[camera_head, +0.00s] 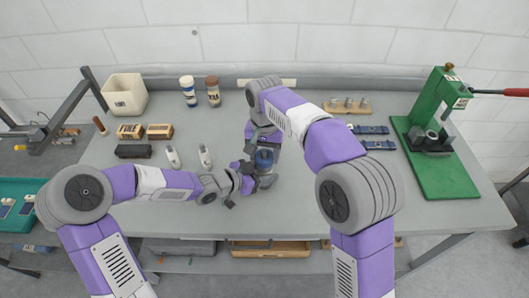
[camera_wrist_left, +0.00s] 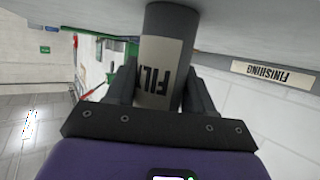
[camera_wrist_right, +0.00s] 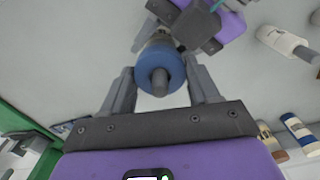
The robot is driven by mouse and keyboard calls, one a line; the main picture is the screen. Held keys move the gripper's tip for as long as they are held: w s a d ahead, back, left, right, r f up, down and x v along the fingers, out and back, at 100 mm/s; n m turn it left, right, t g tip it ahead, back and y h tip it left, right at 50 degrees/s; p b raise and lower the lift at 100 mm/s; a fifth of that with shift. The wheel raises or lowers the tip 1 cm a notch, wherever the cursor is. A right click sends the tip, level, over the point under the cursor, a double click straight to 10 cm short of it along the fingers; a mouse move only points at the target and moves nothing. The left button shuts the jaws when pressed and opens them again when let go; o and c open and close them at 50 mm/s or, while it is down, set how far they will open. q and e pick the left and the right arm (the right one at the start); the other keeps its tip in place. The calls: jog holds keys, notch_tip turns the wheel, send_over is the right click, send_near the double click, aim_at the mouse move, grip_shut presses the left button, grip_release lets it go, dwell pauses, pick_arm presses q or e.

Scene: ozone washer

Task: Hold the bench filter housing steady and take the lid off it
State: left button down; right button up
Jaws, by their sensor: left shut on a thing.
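The filter housing (camera_wrist_left: 168,22) is a dark grey cylinder with a pale label starting "FIL", standing on the bench. My left gripper (camera_wrist_left: 160,92) is shut on its body from the side. The blue round lid (camera_wrist_right: 146,72) with a grey centre knob sits on top of the housing; it also shows in the head view (camera_head: 264,158). My right gripper (camera_wrist_right: 160,78) points down from above, with one finger on each side of the lid. Its fingers look spread, with small gaps beside the lid. The housing's lower part is mostly hidden by my left gripper in the head view.
A green press (camera_head: 430,120) stands right. A "FINISHING" sign (camera_wrist_left: 272,75) is behind. The bench front right is clear.

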jog(key=o, duration=0.4)
jog(key=shift+r, duration=2.25)
pick_arm(q)
jog(key=shift+c, duration=1.6)
grip_release()
